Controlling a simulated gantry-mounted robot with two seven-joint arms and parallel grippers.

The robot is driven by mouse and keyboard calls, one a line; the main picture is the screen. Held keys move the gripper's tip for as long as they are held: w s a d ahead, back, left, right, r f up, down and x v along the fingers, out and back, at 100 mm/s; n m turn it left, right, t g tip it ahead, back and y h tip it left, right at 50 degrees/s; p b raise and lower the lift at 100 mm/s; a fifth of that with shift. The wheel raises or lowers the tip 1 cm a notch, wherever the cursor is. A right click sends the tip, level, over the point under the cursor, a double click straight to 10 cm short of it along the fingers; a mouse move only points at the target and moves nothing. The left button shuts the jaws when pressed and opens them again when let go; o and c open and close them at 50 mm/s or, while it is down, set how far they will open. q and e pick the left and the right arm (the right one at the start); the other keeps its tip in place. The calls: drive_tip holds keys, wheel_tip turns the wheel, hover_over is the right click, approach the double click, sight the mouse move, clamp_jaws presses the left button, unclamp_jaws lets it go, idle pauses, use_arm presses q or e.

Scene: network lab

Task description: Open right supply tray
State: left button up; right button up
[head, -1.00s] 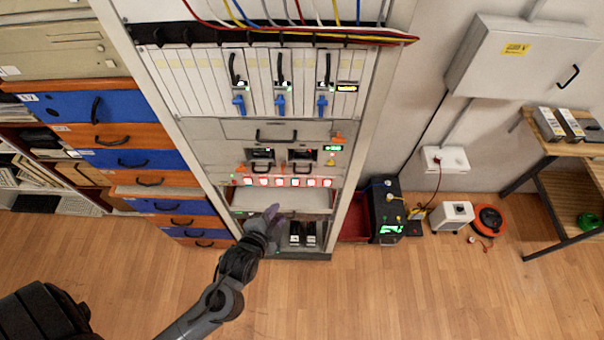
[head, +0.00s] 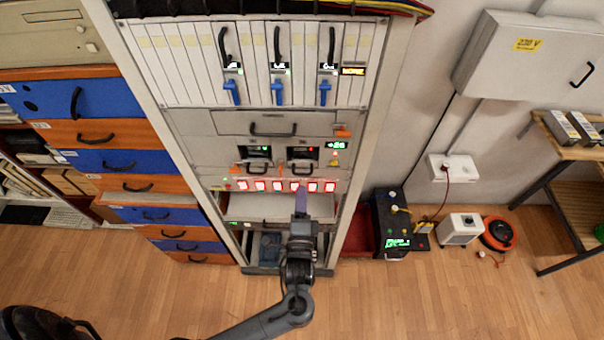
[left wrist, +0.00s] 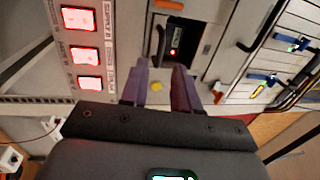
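The right supply tray (head: 303,153) is a grey unit in the rack with a dark window and a red light. Its black bar handle (left wrist: 161,45) shows in the left wrist view, where the tray's dark window (left wrist: 190,38) sits beside it. The tray looks shut. My left gripper (head: 301,187) is below this tray in the head view, pointing up at it. In the left wrist view its purple fingers (left wrist: 161,68) are apart, with the handle's end in line with the gap. I cannot tell whether they touch it. My right gripper is not in view.
Lit red buttons (head: 277,186) run just below the trays. The left supply tray (head: 254,153) is alongside. A yellow knob (left wrist: 156,86) and an orange tab (left wrist: 218,97) are close to my fingers. Open floor (head: 400,300) lies in front of the rack.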

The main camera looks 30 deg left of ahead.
sight(302, 174)
use_arm(q)
drive_tip(key=x, duration=0.7)
drive_tip(key=shift+w+a+p, duration=0.15)
drive_tip(key=shift+w+p, duration=0.1)
drive_tip(key=shift+p, duration=0.15)
clamp_jaws()
